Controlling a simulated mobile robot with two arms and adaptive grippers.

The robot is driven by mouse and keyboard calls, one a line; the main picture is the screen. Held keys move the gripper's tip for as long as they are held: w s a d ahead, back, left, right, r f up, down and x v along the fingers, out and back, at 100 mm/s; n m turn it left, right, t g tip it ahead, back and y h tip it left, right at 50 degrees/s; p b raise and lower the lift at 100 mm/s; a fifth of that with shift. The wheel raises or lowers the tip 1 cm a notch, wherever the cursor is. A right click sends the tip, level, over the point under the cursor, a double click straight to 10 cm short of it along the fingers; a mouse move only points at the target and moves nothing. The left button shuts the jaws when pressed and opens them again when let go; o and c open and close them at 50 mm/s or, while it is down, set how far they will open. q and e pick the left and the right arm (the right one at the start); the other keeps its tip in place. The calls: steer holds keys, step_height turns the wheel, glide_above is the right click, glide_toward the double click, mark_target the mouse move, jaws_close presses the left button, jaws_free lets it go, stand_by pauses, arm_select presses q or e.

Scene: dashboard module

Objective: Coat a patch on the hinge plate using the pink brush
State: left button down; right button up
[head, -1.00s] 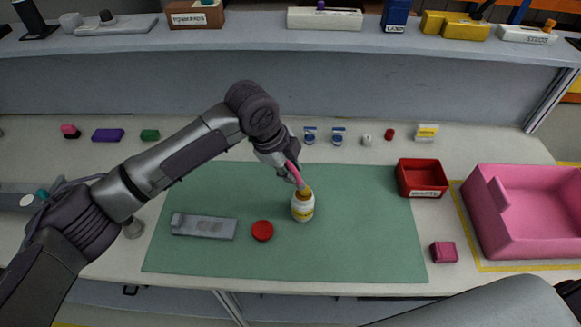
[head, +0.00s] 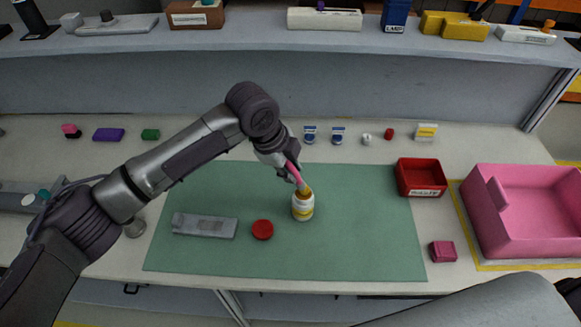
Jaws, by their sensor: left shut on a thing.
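My left gripper (head: 291,170) is shut on the pink brush (head: 296,178), just above the jar. The brush is tilted and its lower end is in or at the mouth of the white jar (head: 302,208); its tip is hidden there. The jar has a yellow band and stands upright on the green mat (head: 340,250). A red round lid (head: 262,230) lies on the mat left of the jar. The grey hinge plate (head: 205,226) lies flat on the mat, left of the lid. My right gripper is not in view.
A red bin (head: 421,190) stands at the mat's right edge, with a pink block (head: 443,251) and a large pink tray (head: 525,245) further right. Small items line the back of the table, including a purple block (head: 108,135). The mat's front right is clear.

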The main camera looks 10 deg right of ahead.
arm_select(q)
steer(key=shift+f, duration=0.15)
step_height(320, 180, up, 2)
steer(key=shift+r+p, duration=0.1)
steer(key=shift+p, duration=0.9)
step_height(320, 180, up, 5)
steer(key=p, duration=0.4)
steer(key=shift+p, duration=0.4)
